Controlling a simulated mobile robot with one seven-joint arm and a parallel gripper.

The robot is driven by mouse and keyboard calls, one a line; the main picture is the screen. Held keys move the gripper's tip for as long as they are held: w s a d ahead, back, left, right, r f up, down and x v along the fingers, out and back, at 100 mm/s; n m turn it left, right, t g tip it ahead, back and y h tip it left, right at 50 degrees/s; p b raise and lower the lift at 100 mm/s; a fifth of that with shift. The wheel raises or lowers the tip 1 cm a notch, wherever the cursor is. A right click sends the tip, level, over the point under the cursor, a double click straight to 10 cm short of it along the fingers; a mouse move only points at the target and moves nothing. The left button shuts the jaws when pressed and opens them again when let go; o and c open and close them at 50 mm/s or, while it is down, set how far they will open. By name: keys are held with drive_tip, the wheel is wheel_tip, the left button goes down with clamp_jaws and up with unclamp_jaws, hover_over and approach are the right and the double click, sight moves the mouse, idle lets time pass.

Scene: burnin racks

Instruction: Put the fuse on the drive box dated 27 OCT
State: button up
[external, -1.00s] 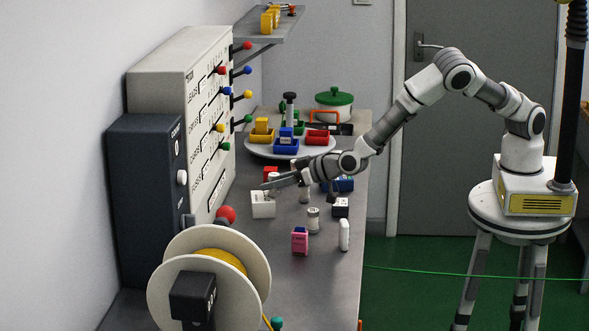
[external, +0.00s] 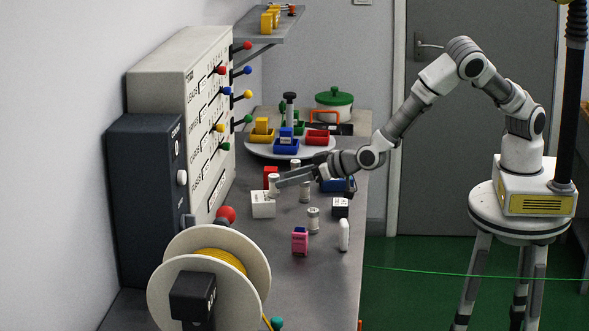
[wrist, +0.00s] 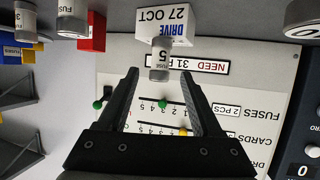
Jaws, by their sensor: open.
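The white drive box (external: 263,208) stands on the bench; in the wrist view, which is upside down, its label (wrist: 165,24) reads DRIVE 27 OCT. A small grey-and-white fuse (external: 273,181) appears to stand upright on the box top; it shows in the wrist view (wrist: 160,60) with FUSE 5 on it. My gripper (external: 279,182) is open, its fingers level with the fuse. In the wrist view the fingers (wrist: 160,74) lie to either side of the fuse's line, with a gap around it.
Other fuses (external: 304,191) (external: 313,221) stand on the bench nearby, with a pink box (external: 299,242), a white piece (external: 344,235) and a black-and-white box (external: 340,207). A red box (external: 270,174) is behind. The panel with coloured knobs (external: 205,115) rises at left.

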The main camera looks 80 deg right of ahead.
drive_tip(key=s+d+r+n+g+y, duration=0.1)
drive_tip(key=s+d+r+g+y, duration=0.15)
drive_tip(key=s+r, duration=0.65)
drive_tip(key=s+d+r+g+y, duration=0.2)
drive_tip(key=s+d+r+y, duration=0.15)
drive_tip(key=s+r, duration=0.55)
drive_tip(key=s+d+r+g+h, duration=0.1)
drive_tip(key=s+d, duration=0.4)
drive_tip(key=s, duration=0.6)
drive_tip(key=s+d+r+n+g+h, duration=0.1)
drive_tip(key=s+d, duration=0.4)
drive_tip(key=s, duration=0.7)
drive_tip(key=shift+s+d+n+g+h, duration=0.25)
drive_tip(key=shift+d+n+g+h, duration=0.05)
drive_tip(key=shift+g+h, duration=0.2)
drive_tip(key=shift+w, duration=0.1)
